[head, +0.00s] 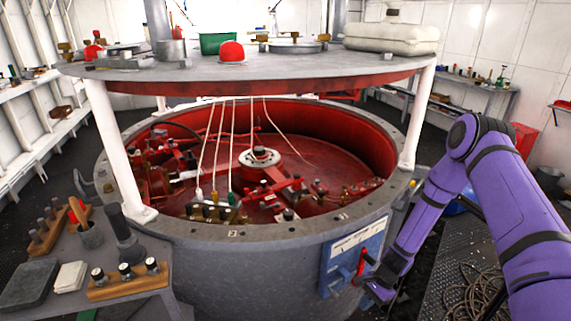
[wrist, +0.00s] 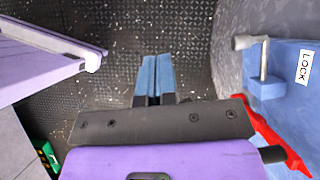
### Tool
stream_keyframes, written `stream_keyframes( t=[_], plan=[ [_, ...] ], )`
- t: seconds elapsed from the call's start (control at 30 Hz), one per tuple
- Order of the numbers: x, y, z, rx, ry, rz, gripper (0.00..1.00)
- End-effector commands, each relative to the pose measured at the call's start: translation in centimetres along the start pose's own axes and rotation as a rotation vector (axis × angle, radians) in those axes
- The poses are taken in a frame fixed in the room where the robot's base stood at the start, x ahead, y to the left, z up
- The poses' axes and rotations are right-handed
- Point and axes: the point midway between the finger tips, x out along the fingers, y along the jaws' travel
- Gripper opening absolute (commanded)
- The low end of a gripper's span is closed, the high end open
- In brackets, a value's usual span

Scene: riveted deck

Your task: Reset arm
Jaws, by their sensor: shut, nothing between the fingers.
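My gripper (wrist: 154,78) is in the wrist view, its two blue fingers together and nothing between them. It points down over the dark riveted deck and touches nothing that I can see. In the head view my purple arm reaches down at the right, with its end beside the blue panel (head: 352,258) on the big round grey housing (head: 235,240); the fingertips cannot be made out there. A red lever (head: 361,262) is on this panel, and in the wrist view it lies just right of my gripper's body (wrist: 270,135).
In the wrist view a metal latch (wrist: 262,60) stands out near a LOCK label (wrist: 304,67), close on the right. In the head view a side table (head: 205,290) with tools stands front left. Coiled rope (head: 470,295) lies at right. Open deck is beneath my gripper.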

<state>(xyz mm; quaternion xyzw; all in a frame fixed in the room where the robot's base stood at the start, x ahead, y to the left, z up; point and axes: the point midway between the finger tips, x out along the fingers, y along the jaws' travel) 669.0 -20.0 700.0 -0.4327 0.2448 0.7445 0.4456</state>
Motion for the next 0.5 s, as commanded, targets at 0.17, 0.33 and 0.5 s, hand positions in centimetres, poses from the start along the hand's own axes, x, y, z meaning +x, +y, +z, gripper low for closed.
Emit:
stream_keyframes(
  t=[0.17,0.33,0.5],
  plan=[
    [-1.8,-0.6,0.3,-0.03,0.013,-0.004,0.0],
    [-4.1,-1.3,0.8,-0.071,0.032,-0.009,0.0],
    [-7.2,-2.2,1.7,-0.125,0.057,-0.015,0.0]
  ],
)
